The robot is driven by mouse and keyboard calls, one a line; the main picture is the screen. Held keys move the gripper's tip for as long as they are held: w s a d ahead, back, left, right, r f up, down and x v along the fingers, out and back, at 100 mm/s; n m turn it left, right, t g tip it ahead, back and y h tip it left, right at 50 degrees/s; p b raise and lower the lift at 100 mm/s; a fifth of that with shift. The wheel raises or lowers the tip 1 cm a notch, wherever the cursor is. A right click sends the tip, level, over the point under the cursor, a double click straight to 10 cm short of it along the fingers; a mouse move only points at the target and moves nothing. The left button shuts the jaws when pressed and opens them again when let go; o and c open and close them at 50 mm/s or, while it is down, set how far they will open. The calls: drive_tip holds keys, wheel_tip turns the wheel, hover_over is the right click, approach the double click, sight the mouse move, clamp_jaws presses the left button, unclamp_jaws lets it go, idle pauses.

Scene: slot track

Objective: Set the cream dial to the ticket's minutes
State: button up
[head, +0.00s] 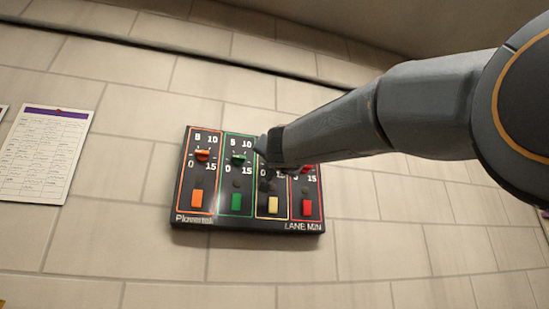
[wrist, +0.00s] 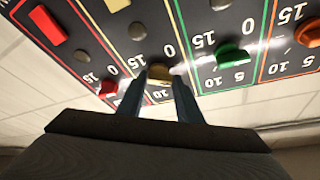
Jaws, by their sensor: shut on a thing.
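The cream dial (wrist: 159,71) sits in the yellow-bordered lane of a black control panel (head: 243,222). In the wrist view, which shows the panel upside down, my gripper (wrist: 158,82) has one finger on each side of the dial and is shut on it. In the head view my gripper (head: 266,150) covers the dial and most of its scale. I cannot tell which number the dial points to. A paper sheet with a purple top band (head: 47,155) hangs on the wall at the left; its writing is too small to read, and I cannot tell whether it is the ticket.
The orange dial (head: 202,155) and green dial (head: 238,158) are left of my gripper. The red dial (wrist: 108,87) is close on the other side. Below the dials are coloured buttons, including a cream one (head: 272,206).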

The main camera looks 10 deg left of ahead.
drive_tip(key=m+h, duration=0.1)
drive_tip(key=m, duration=0.3)
drive_tip(key=m+g+h, duration=0.1)
drive_tip(key=m+h, duration=0.1)
drive_tip(key=m, duration=0.2)
drive_tip(key=r+m+g+h, duration=0.1)
drive_tip(key=m, duration=0.4)
drive_tip(key=shift+a+h, duration=0.15)
drive_tip(key=shift+h, duration=0.15)
drive_tip(key=o, duration=1)
drive_tip(key=shift+o, duration=0.2)
drive_tip(key=s+d+b, duration=0.1)
drive_tip(key=s+b, duration=0.2)
drive_tip(key=s, duration=0.4)
drive_tip(key=shift+s+d+b, duration=0.15)
drive_tip(key=shift+s+b, duration=0.25)
